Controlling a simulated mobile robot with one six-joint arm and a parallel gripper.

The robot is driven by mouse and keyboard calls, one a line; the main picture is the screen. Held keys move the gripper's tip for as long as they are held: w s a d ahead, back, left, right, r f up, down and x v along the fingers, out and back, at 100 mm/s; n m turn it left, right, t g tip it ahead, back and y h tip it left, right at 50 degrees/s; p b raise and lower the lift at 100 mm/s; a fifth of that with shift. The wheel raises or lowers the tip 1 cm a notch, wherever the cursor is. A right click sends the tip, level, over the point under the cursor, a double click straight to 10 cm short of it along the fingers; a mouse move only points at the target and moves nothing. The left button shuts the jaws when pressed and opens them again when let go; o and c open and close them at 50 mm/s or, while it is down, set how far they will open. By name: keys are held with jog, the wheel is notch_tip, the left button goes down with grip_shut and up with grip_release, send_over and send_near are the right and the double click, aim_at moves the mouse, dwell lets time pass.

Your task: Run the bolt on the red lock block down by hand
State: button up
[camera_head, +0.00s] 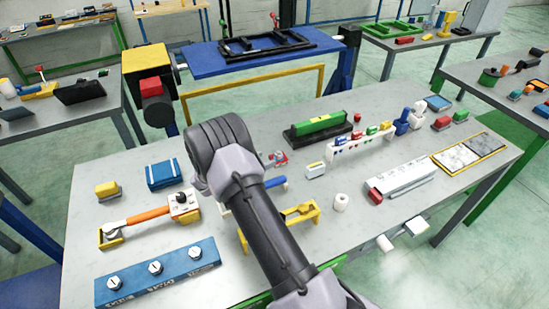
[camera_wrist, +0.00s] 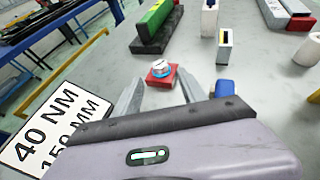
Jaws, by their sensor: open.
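The red lock block (camera_wrist: 158,82) sits on the grey bench top in the wrist view. A bolt with a silver and blue head (camera_wrist: 161,68) stands on top of it. In the head view the block (camera_head: 278,161) is small, just right of my arm. My gripper (camera_wrist: 158,76) is open, with one grey finger on each side of the block in the picture. No contact shows, and I cannot tell how high the fingertips are above the bench. Nothing shows held in the jaws. In the head view my arm hides the fingers.
A green bar on a black base (camera_head: 318,128) stands behind the block. A small white-and-yellow case (camera_head: 316,170) is to its right. A plate marked 40 NM (camera_wrist: 52,128) is at left in the wrist view. A blue handle (camera_wrist: 224,88) lies beside the right finger.

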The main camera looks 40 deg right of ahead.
aim_at(277, 155)
jog(key=b+x, duration=0.1)
jog(key=x, duration=0.6)
grip_shut()
